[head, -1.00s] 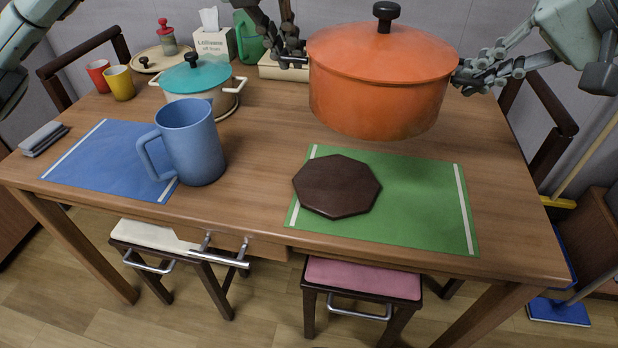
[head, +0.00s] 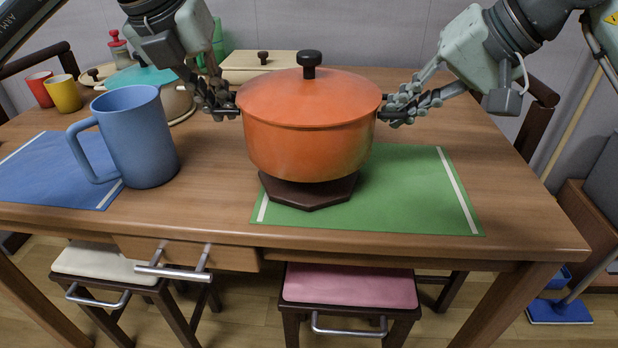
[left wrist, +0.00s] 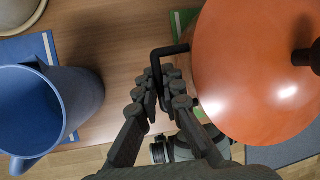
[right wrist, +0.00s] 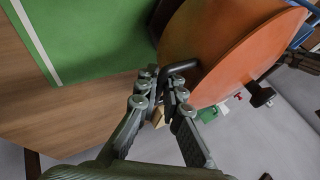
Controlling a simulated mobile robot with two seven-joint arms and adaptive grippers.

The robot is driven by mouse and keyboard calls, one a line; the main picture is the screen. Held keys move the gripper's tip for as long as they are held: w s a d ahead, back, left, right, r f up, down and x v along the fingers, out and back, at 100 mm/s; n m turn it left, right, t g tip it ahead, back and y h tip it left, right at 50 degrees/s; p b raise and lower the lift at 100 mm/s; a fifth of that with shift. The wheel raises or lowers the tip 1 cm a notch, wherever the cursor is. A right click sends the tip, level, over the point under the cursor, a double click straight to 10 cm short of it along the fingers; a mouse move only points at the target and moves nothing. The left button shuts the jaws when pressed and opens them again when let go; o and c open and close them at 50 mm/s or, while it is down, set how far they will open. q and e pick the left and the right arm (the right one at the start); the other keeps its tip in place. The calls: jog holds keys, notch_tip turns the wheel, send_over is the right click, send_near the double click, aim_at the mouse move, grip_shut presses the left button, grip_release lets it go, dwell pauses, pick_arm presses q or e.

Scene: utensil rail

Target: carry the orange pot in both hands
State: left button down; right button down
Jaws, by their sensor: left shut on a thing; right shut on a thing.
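The orange pot (head: 310,130), with its lid and black knob on, is upright over the dark octagonal trivet (head: 308,196). The trivet's back part is hidden by the pot; I cannot tell whether the pot touches it or hangs just above. My left gripper (head: 228,110) is shut on the pot's left black handle, which shows between the fingers in the left wrist view (left wrist: 165,90). My right gripper (head: 392,114) is shut on the opposite handle, as the right wrist view also shows (right wrist: 166,84).
The trivet lies on a green mat (head: 420,200). A blue pitcher (head: 135,140) stands left of the pot, partly on a blue mat (head: 40,180). A teal-lidded pot (head: 150,80) and a box (head: 245,65) are behind. Stools (head: 350,288) stand under the table's front edge.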

pick_arm(q)
jog(key=shift+a, duration=0.15)
pick_arm(e)
jog(key=shift+d+f, duration=0.1)
